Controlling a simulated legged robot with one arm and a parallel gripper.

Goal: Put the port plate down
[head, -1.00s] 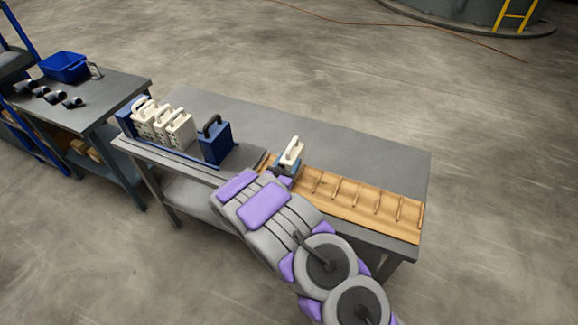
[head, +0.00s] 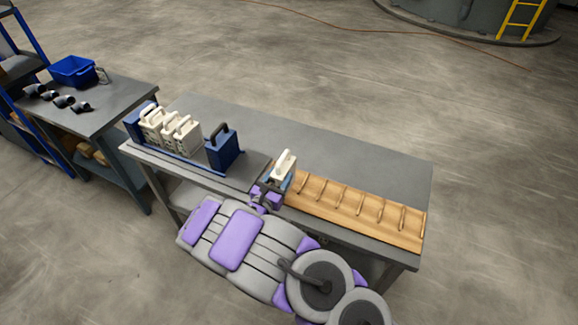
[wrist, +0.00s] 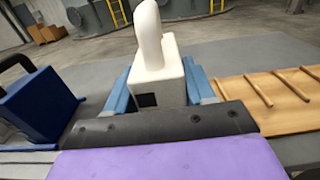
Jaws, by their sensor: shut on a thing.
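The port plate (head: 284,163) is a white block with a looped white handle on top. It also stands upright in the middle of the wrist view (wrist: 158,72). My gripper (head: 277,185) is shut on it, with light blue parts on both sides of the block in the wrist view. The plate is at the left end of the wooden rack (head: 355,212), which has a row of dowels. The plate's lower edge is hidden by my gripper, so I cannot tell whether it touches anything.
A blue plate with a dark handle (head: 221,150) stands to the left, beside several white plates (head: 172,130) in a row. The grey table (head: 330,150) is bare behind the rack. A side table (head: 115,105) at far left holds a blue bin (head: 72,70) and dark parts.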

